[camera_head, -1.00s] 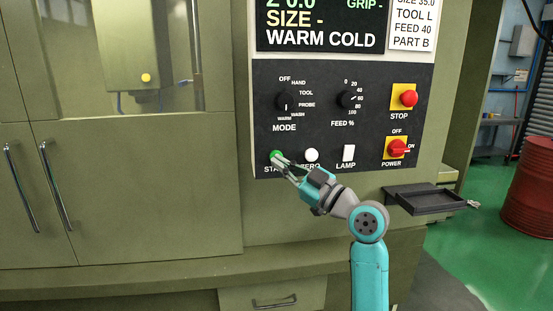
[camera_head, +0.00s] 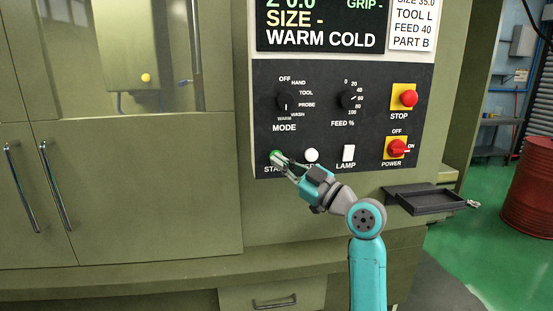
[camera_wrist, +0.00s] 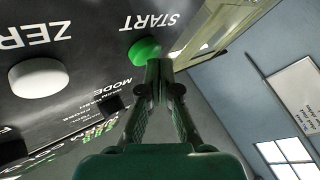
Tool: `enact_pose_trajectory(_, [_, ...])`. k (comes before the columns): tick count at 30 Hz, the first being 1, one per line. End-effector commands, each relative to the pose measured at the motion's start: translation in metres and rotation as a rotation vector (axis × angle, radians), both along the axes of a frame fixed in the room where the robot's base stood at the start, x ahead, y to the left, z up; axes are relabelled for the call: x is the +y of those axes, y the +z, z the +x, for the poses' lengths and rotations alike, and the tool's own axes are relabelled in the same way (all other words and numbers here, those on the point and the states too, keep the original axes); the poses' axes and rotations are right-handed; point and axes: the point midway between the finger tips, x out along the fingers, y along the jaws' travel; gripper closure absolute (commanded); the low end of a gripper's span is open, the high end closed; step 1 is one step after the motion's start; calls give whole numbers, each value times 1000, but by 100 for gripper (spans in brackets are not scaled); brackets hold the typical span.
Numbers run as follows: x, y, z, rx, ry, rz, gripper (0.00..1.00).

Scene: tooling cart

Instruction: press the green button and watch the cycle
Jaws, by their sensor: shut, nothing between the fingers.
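The green START button (camera_head: 275,154) is at the lower left of the black control panel (camera_head: 330,115). My gripper (camera_head: 280,160) is shut and empty, with its fingertips at the green button and partly covering it. In the wrist view the green button (camera_wrist: 145,50) shows just beyond the shut fingertips (camera_wrist: 158,68). I cannot tell whether they touch it or whether it is pushed in. The display (camera_head: 320,25) above reads "WARM COLD", "SIZE -" and "GRIP -". The machine window (camera_head: 125,50) shows a yellow knob inside.
The white ZERO button (camera_head: 311,155) is close to the right of my fingers, also in the wrist view (camera_wrist: 38,78). Further right are the lamp switch (camera_head: 349,153), red STOP button (camera_head: 408,98) and red POWER switch (camera_head: 397,148). A dark tray (camera_head: 430,201) juts out at lower right.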

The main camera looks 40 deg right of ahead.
Motion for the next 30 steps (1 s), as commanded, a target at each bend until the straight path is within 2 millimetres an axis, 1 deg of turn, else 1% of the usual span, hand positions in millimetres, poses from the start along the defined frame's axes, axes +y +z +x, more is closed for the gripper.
enact_pose_trajectory(30, [-6, -1, 9, 1, 0, 0, 100])
